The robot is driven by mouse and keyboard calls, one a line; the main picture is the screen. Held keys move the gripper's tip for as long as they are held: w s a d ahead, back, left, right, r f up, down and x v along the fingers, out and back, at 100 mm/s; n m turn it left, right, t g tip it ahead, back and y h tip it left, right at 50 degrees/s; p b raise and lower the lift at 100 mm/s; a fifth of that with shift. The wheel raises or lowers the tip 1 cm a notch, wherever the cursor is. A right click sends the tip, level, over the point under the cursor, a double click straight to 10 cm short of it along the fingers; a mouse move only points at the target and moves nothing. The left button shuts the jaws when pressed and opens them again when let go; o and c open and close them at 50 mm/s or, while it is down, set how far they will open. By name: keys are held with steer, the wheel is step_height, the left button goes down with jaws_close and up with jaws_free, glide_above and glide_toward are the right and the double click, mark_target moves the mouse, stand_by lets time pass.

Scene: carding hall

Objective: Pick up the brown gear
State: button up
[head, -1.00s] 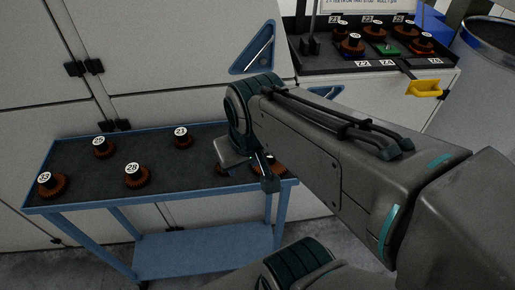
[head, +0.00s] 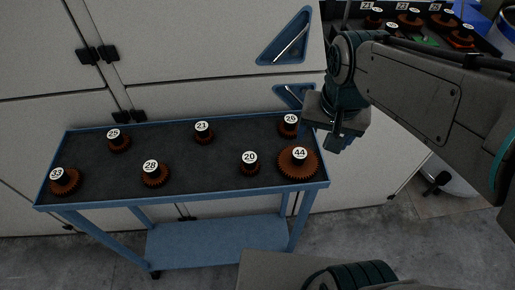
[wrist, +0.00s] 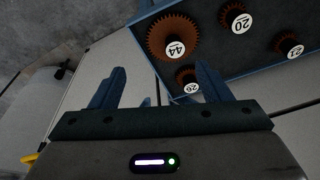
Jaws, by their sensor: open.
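Several brown gears with numbered white caps stand on the dark top of a blue cart (head: 180,180). They are gear 33 (head: 65,184), gear 25 (head: 119,145), gear 28 (head: 155,178), gear 21 (head: 204,137), gear 20 (head: 250,168), the large gear 44 (head: 297,164) and one at the back right corner (head: 289,130), its number hard to read. My gripper (head: 328,132) is beside the cart's right end, near gear 44, touching none. In the wrist view my gripper (wrist: 160,82) is open and empty, with gear 44 (wrist: 172,37) beyond the fingers.
A dark tray (head: 400,35) with more brown gears and a green piece stands at the top right. White cabinets (head: 190,70) with blue triangular handles (head: 288,38) are behind the cart. Concrete floor (head: 370,225) is clear to the cart's right.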

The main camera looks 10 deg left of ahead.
steer(key=w+a+f+g, duration=0.1)
steer(key=w+a, duration=0.2)
steer(key=a, duration=0.5)
steer(key=m+g+b, duration=0.1)
steer(key=m, duration=0.1)
glide_above(250, 156)
steer(key=a, duration=0.1)
step_height(250, 156, down, 3)
steer(key=f, duration=0.7)
steer(key=shift+s+f, duration=0.25)
steer(key=shift+w+d+f+p, duration=0.15)
steer(key=shift+f+p, duration=0.15)
steer(key=shift+f, duration=0.6)
steer(key=shift+d+f+p, duration=0.2)
steer(key=shift+f+p, duration=0.05)
steer(key=shift+f, duration=0.6)
steer(key=shift+w+d+f+p, duration=0.15)
steer(key=shift+f+p, duration=0.15)
steer(key=shift+f, duration=0.6)
steer(key=shift+s, duration=0.1)
steer(key=c, duration=1.1)
steer(key=shift+r, duration=0.15)
